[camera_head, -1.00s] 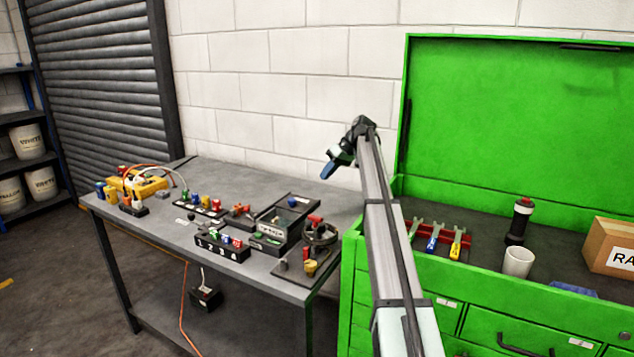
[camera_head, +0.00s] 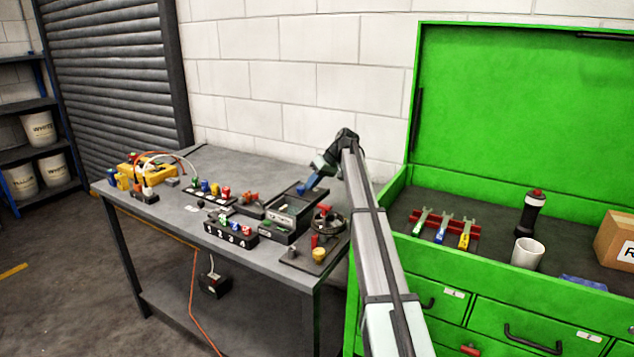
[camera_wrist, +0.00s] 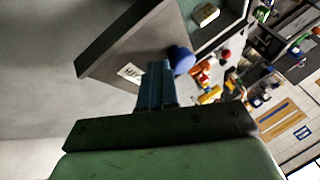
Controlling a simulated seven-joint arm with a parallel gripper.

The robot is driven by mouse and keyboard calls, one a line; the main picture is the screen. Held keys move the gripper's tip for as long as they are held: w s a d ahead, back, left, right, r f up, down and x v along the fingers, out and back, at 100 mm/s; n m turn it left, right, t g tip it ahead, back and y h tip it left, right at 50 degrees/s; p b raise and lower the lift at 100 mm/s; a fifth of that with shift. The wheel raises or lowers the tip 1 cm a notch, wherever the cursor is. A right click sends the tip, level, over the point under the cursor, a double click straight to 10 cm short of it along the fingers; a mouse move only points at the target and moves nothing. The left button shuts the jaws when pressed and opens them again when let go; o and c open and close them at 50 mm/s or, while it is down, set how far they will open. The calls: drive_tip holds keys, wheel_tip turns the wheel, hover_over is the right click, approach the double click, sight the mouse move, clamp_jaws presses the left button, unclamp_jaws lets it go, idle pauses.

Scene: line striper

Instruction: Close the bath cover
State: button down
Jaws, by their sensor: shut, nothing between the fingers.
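The bath (camera_head: 284,226) is a dark grey box on the bench, with a greenish front and a flat dark top section at its back. In the wrist view the shut fingers (camera_wrist: 157,85) are close beside a round blue knob (camera_wrist: 182,60), with nothing held. There, a dark grey panel with a small white label (camera_wrist: 130,72) lies behind the fingertips, and part of an open recess (camera_wrist: 212,32) shows. Whether the fingers touch the knob or panel is unclear.
The grey bench (camera_head: 180,205) also holds a numbered dark block (camera_head: 230,232), a red-handled valve (camera_head: 250,199), a round fitting with a yellow knob (camera_head: 319,254) and a yellow case (camera_head: 145,170). A green tool chest (camera_head: 500,250) stands at the right.

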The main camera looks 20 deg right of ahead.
idle(0.3)
drive_tip(key=s+a, duration=0.8)
